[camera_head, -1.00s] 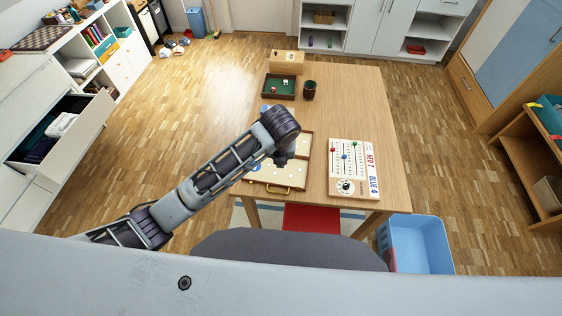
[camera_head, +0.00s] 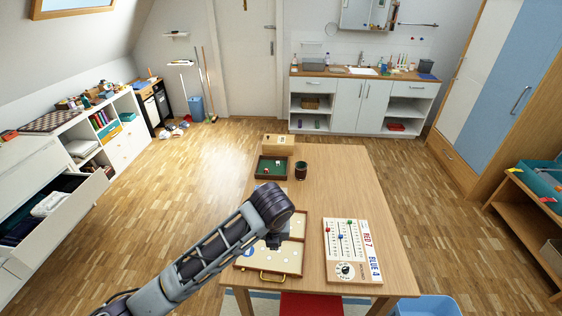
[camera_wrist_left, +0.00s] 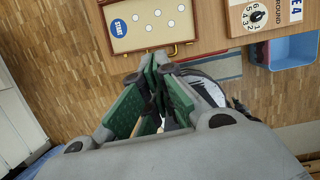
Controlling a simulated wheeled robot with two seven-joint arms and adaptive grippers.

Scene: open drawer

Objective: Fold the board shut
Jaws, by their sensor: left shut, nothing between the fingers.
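The board (camera_head: 265,262) is a shallow wooden case with cream inner faces, lying open on the table with a brass handle at its near edge. My left arm crosses over its left part and hides some of it. In the left wrist view the board (camera_wrist_left: 176,30) shows white dots, a blue START disc and a brown rim. My left gripper (camera_wrist_left: 160,62) is shut and empty, its green-padded fingers together just off the board's handle edge in that view. In the head view the fingers are hidden behind the wrist. My right gripper is not in view.
A scoreboard (camera_head: 349,252) with pegs and a dial lies right of the board. Farther back are a green-lined dice tray (camera_head: 272,169), a dark cup (camera_head: 301,170) and a wooden box (camera_head: 278,145). A red seat (camera_head: 310,304) and blue bin (camera_head: 428,307) are at the near side.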

